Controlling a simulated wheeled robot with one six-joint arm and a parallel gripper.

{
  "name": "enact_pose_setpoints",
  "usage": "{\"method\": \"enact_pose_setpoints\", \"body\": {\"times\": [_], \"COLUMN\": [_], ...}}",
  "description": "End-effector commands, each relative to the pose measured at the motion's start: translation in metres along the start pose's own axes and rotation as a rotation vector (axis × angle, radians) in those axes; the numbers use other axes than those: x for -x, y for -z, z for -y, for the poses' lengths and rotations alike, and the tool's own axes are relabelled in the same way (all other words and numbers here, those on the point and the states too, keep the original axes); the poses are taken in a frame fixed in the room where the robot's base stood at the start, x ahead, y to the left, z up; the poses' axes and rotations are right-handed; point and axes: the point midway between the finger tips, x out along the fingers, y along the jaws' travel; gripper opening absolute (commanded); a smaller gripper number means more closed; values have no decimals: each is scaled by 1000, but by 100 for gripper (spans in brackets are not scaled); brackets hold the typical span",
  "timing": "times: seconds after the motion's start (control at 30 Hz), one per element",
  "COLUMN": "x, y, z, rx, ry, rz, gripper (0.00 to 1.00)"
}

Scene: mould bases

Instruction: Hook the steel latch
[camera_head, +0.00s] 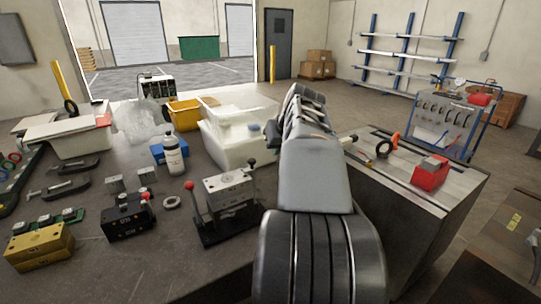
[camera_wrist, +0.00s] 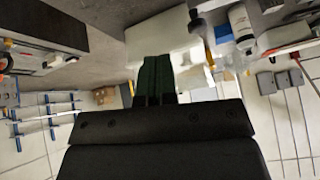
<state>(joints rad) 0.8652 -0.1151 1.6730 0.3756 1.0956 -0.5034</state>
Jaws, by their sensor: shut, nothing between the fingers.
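The steel mould base (camera_head: 230,190) stands on the bench left of my arm, on a black base plate. A lever with a red ball (camera_head: 189,186) rises at its left side, and a black knob (camera_head: 251,162) on a rod stands at its right. Whether its latch is hooked is too small to tell. My gripper (camera_wrist: 155,60) shows in the wrist view with its two dark green fingers together and empty. Its fingers point toward a white bin. In the head view my arm hides the gripper. I cannot pick out the steel mould base in the wrist view.
A black mould base (camera_head: 128,218) and a yellow one (camera_head: 40,246) stand to the left. A white bottle (camera_head: 174,156), a white bin (camera_head: 240,143) and a yellow bin (camera_head: 185,114) stand behind. A metal ring (camera_head: 172,202) lies between the black and steel bases.

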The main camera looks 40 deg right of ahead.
Motion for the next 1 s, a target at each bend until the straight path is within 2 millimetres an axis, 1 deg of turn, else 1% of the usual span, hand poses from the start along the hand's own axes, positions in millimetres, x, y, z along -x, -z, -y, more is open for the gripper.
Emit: {"method": "enact_pose_setpoints", "body": {"times": [0.03,0.2,0.4,0.57,1.0], "x": [10,34,49,53,52], "y": [0,0,-1,-1,-1], "z": [0,1,2,3,3], "rx": [-1,-1,-1,-1,0], "ry": [-2,-2,-2,-1,-1], "rz": [-3,-1,-1,1,1], "gripper": [0,0,0,0,0]}}
